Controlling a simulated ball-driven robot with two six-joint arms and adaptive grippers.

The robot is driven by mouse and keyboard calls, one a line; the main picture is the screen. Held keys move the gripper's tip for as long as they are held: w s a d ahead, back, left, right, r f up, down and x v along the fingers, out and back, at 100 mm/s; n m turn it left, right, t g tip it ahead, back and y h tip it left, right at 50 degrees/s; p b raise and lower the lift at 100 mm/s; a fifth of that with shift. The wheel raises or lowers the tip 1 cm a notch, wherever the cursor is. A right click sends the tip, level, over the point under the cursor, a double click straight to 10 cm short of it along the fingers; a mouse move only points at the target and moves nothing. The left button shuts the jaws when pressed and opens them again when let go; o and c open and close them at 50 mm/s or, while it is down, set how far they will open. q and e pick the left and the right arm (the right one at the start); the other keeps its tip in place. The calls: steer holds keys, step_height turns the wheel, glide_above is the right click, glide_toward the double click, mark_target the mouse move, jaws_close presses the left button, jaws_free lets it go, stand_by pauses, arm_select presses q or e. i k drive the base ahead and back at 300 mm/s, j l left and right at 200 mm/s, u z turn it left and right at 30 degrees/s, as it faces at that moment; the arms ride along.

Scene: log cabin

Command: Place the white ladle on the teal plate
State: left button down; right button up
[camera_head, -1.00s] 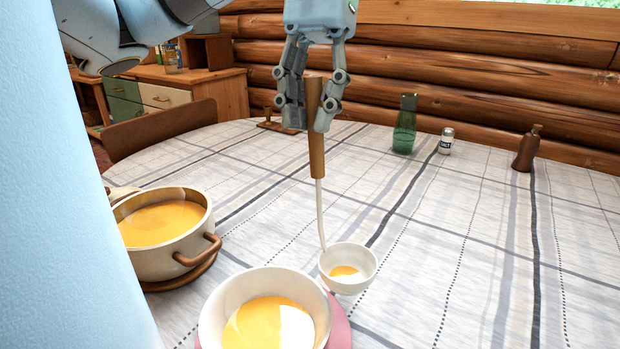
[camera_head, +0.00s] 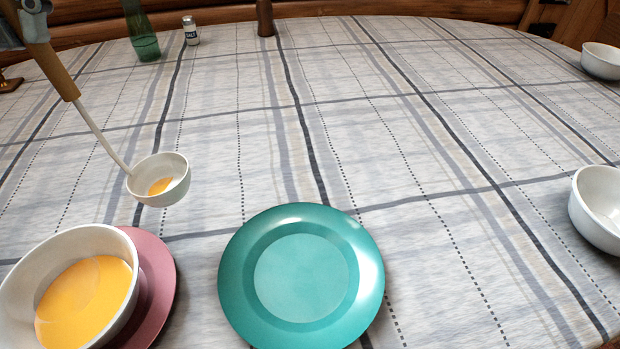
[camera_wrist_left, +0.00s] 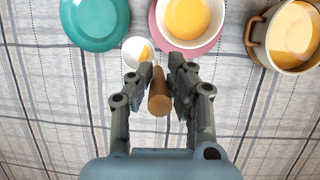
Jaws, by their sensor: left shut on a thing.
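The white ladle (camera_head: 160,180) has a brown wooden handle and a little orange soup in its bowl. It hangs tilted above the cloth, to the upper left of the teal plate, in the head view. My left gripper (camera_head: 30,12) is shut on its handle, mostly cut off at the top left corner. In the left wrist view the fingers (camera_wrist_left: 158,88) close around the handle, with the ladle bowl (camera_wrist_left: 137,50) beyond. The teal plate (camera_head: 232,270) is empty and lies at the front middle; it also shows in the left wrist view (camera_wrist_left: 95,22). My right gripper is not in view.
A white bowl (camera_head: 107,242) of orange soup stands on a pink plate (camera_head: 160,280), left of the teal plate. A soup pot (camera_wrist_left: 258,30) stands beside it. Empty white bowls (camera_head: 600,205) (camera_head: 602,60) are at the right. A green bottle (camera_head: 142,35), salt shaker (camera_head: 190,32) and brown bottle (camera_head: 265,18) stand behind.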

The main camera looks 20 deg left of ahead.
mark_target(293, 278)
steer(key=k+j+z, duration=0.15)
steer(key=z, duration=0.25)
steer(key=k+z, duration=0.5)
steer(key=z, duration=0.25)
steer(key=k, duration=0.35)
